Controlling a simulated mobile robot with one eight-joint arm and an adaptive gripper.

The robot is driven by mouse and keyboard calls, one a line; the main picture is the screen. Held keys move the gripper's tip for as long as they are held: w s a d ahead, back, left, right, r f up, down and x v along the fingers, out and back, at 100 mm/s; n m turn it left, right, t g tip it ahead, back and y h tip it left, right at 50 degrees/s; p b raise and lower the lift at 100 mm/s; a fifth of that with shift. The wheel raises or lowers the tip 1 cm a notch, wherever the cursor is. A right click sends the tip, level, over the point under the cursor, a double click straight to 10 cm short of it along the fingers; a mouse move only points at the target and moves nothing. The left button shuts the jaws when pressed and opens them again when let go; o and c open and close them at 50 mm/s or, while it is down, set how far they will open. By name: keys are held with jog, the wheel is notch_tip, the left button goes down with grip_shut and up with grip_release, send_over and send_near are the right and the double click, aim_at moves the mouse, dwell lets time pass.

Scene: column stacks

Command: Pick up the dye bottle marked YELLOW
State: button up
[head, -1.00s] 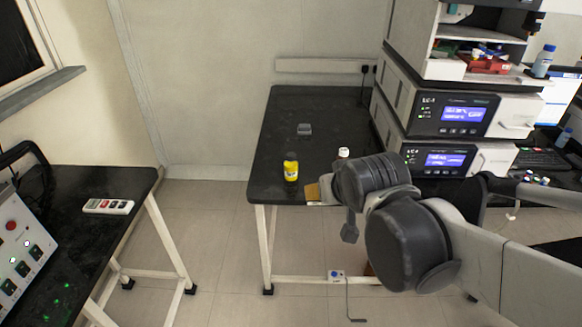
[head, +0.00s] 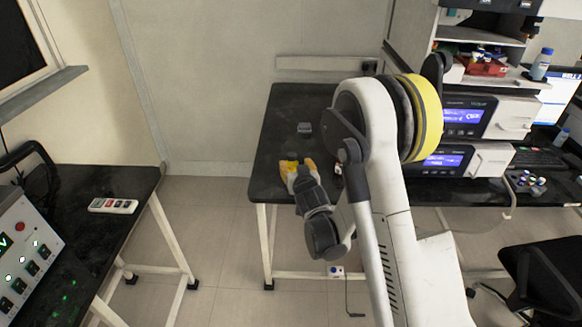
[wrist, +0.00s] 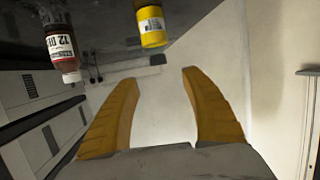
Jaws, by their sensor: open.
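The yellow dye bottle (head: 288,168) stands near the front edge of the black table (head: 283,105), partly hidden by my gripper in the head view. In the wrist view the bottle (wrist: 151,24) is upside down at the top of the picture, beyond the fingertips and above the gap between them. My gripper (head: 301,172) is open, with two orange fingers beside the bottle in the head view. The gap between the fingers (wrist: 160,85) looks empty. Any touch between a finger and the bottle cannot be told.
A dark red bottle (wrist: 61,48) with a white label stands left of the yellow one in the wrist view. A small grey block (head: 304,128) lies farther back on the table. Stacked instruments (head: 485,115) stand at the right. The table's back left is clear.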

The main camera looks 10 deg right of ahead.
aim_at(292, 157)
jog(key=b+x, duration=0.1)
jog(key=x, duration=0.3)
jog(key=shift+w+f, duration=0.2)
jog(key=shift+w, duration=0.15)
jog(key=b+x, duration=0.2)
jog(key=x, duration=0.2)
jog(key=shift+w+d+f+b, duration=0.2)
jog(key=shift+f+b, duration=0.15)
jog(key=shift+b, duration=0.05)
jog(key=shift+w, duration=0.35)
jog(key=shift+r, duration=0.1)
grip_shut()
